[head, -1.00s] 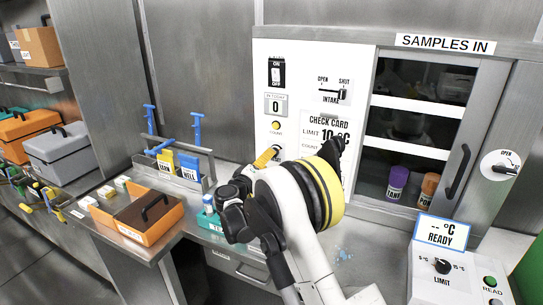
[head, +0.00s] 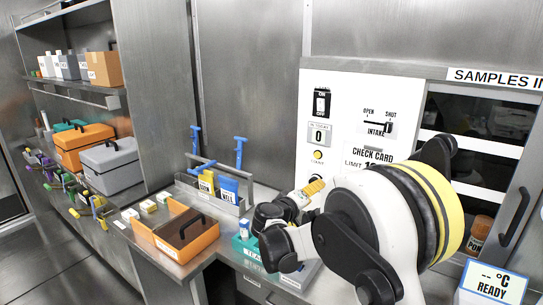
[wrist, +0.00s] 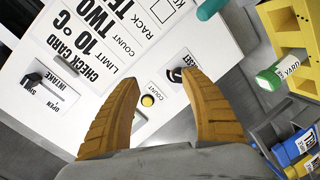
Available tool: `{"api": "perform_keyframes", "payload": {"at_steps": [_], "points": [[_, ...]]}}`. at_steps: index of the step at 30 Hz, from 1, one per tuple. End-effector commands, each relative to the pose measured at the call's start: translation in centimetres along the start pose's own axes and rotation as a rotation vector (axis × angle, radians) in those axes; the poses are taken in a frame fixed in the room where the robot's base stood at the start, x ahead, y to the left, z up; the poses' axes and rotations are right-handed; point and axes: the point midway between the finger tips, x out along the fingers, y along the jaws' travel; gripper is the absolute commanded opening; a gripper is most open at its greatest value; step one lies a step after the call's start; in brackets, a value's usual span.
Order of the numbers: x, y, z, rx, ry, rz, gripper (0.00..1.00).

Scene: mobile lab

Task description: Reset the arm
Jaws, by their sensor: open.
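My arm (head: 372,215) is bent in front of the white panel (head: 335,90) in the head view, with its big yellow-banded joint nearest the camera. My gripper (wrist: 160,80) is open and empty in the wrist view, its two orange fingers spread toward the panel. The yellow count button (wrist: 147,100) shows between the fingers. In the head view my gripper (head: 314,187) is small and partly hidden behind the arm.
An orange tray (head: 205,243) and a metal rack (head: 235,208) with blue handles stand on the left bench. A grey case (head: 110,165) is on the far-left shelf. The cabinet with the "SAMPLES IN" label (head: 495,77) is at right, partly covered by my arm.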

Motion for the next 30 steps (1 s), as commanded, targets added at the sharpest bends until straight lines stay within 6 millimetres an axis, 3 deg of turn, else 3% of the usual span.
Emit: {"api": "perform_keyframes", "payload": {"at_steps": [1, 6, 13, 21, 27, 30], "points": [[-0.6, 2.2, 1.4, 0.020, -0.035, -0.040, 0.54], [-4.0, 7.1, 6.4, 0.103, -0.145, -0.205, 0.54], [-11.2, 10.9, 13.9, 0.236, -0.260, -0.426, 0.54], [-21.9, 11.1, 22.2, 0.422, -0.343, -0.676, 0.54], [-27.9, 9.2, 25.9, 0.546, -0.363, -0.815, 0.54], [-29.6, 8.5, 26.8, 0.582, -0.364, -0.853, 0.54]]}}
